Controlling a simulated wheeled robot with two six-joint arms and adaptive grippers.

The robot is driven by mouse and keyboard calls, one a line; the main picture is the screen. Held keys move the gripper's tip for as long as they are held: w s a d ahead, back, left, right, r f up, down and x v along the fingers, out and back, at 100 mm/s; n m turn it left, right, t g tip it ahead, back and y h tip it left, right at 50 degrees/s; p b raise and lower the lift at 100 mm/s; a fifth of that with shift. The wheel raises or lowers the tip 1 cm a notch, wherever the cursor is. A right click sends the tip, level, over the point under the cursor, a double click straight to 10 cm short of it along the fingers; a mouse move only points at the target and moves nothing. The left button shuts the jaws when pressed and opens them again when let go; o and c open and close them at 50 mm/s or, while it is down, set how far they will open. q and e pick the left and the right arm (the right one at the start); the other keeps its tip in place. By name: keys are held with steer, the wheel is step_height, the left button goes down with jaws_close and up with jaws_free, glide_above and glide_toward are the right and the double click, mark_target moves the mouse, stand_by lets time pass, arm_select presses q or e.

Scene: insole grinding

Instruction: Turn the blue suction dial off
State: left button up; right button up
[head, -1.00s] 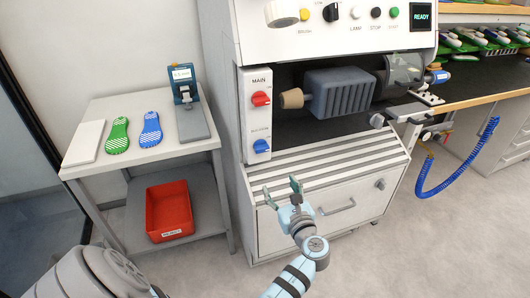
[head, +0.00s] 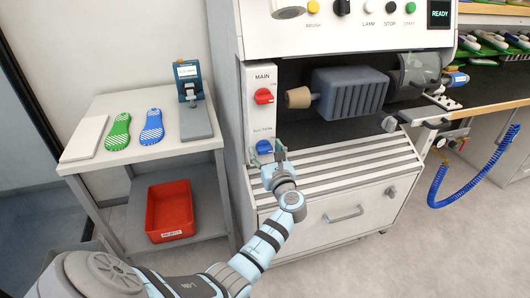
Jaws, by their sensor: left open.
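The blue suction dial (head: 264,147) sits low on the white switch panel at the machine's left side, under a "SUCTION" label. It is partly hidden by my left gripper (head: 266,156), whose fingers are open around or just in front of it. I cannot tell whether they touch it, nor which way the dial points. The red main dial (head: 264,96) is above it on the same panel. My right gripper is not in view.
A striped ledge (head: 350,165) and a drawer with a handle (head: 343,215) lie below the dial. A grinding drum (head: 350,92) is to the right. At left, a side table (head: 180,150) holds green and blue insoles, with a red bin (head: 170,208) below.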

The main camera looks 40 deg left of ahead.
arm_select(q)
steer(key=c, duration=1.2)
steer(key=shift+o, duration=0.2)
steer(key=n+b, duration=0.1)
steer(key=n, duration=0.2)
steer(key=shift+f+n, duration=0.15)
steer(key=shift+n, duration=0.25)
steer(key=n+b, duration=0.1)
steer(key=n, duration=0.3)
steer(key=shift+s+a+n+b, duration=0.1)
steer(key=shift+n+b, duration=0.2)
steer(key=shift+b, duration=0.1)
steer(key=n+b, duration=0.2)
steer(key=n, duration=0.3)
steer(key=shift+f+b, duration=0.2)
steer(key=shift+b, duration=0.2)
steer(key=shift+n+b, duration=1.2)
steer(key=shift+n, duration=1.1)
steer(key=shift+r, duration=0.1)
